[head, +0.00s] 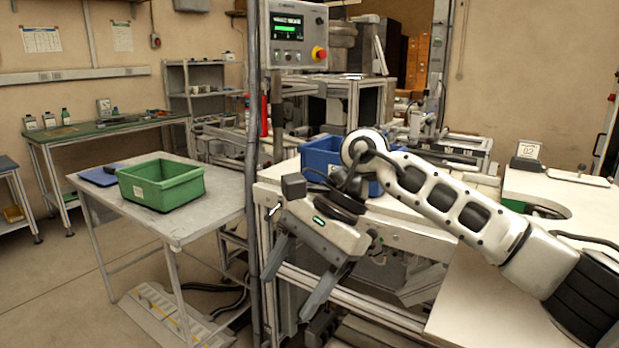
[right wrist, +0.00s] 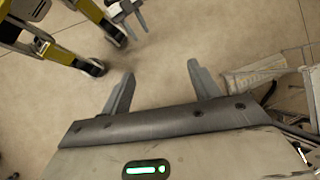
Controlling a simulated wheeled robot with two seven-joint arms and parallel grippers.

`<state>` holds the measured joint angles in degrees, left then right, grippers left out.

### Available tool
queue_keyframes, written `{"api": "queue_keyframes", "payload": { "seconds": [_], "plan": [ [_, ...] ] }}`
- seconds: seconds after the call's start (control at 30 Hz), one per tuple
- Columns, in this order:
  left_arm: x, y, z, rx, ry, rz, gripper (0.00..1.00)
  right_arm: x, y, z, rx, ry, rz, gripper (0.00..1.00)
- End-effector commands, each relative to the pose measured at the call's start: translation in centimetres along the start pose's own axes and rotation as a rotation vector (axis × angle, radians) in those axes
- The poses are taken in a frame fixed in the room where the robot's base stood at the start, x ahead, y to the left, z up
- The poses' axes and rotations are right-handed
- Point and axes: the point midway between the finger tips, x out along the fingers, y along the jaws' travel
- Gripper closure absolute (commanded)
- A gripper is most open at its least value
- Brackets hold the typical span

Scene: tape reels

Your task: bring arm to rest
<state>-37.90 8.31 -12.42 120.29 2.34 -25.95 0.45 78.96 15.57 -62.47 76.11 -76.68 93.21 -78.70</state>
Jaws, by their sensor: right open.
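My right gripper (head: 286,300) hangs in the middle of the head view, with its white and grey arm coming in from the right. Its two grey fingers point down and are spread apart with nothing between them. In the right wrist view the same open fingers (right wrist: 160,75) stand over bare floor. At the top edge of that view a small pronged part is cut off; it looks like my left gripper (right wrist: 130,14), but whether its fingers are open is unclear. The left arm does not show in the head view. No tape reel can be made out.
A green bin (head: 161,187) and a blue flat item (head: 97,176) are on the grey table (head: 212,208) at left. A blue bin (head: 322,155) stands behind my right wrist. A dark pole (head: 252,190) rises close left of the gripper. A white worktop (head: 480,300) lies under my right arm.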

Motion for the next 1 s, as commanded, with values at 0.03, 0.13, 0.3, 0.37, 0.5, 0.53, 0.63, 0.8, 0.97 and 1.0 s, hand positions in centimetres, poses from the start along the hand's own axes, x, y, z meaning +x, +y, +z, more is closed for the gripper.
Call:
{"api": "queue_keyframes", "payload": {
  "seconds": [0.03,0.13,0.3,0.37,0.5,0.53,0.63,0.8,0.97,1.0],
  "plan": [
    [0.0,0.0,0.1,-0.001,-0.003,0.000,0.64,1.9,-0.1,1.1,0.039,-0.106,-0.029,0.39],
    [-0.1,0.1,0.3,-0.002,-0.007,0.001,0.64,4.7,-0.5,4.0,0.158,-0.356,-0.103,0.39],
    [-0.2,0.1,0.6,-0.003,-0.013,0.001,0.64,5.9,-1.5,8.7,0.541,-0.939,-0.221,0.39],
    [-0.2,0.1,0.7,-0.003,-0.015,0.001,0.64,5.2,-1.7,9.0,0.711,-1.150,-0.242,0.39],
    [-0.2,0.1,0.7,-0.003,-0.016,0.002,0.64,3.5,-1.4,6.1,1.151,-1.633,-0.250,0.39],
    [-0.2,0.1,0.7,-0.003,-0.016,0.002,0.64,3.3,-1.1,4.9,1.250,-1.735,-0.244,0.39],
    [-0.2,0.1,0.7,-0.003,-0.016,0.002,0.64,3.6,0.9,0.0,1.590,-2.067,-0.206,0.39],
    [-0.2,0.1,0.7,-0.003,-0.016,0.002,0.64,8.0,8.1,-8.9,-1.850,2.223,0.075,0.39],
    [-0.2,0.1,0.7,-0.003,-0.016,0.002,0.64,14.3,17.1,-13.4,-1.492,1.733,-0.025,0.39],
    [-0.2,0.1,0.7,-0.003,-0.016,0.002,0.64,15.7,19.2,-13.8,-1.416,1.637,-0.039,0.39]
  ]
}}
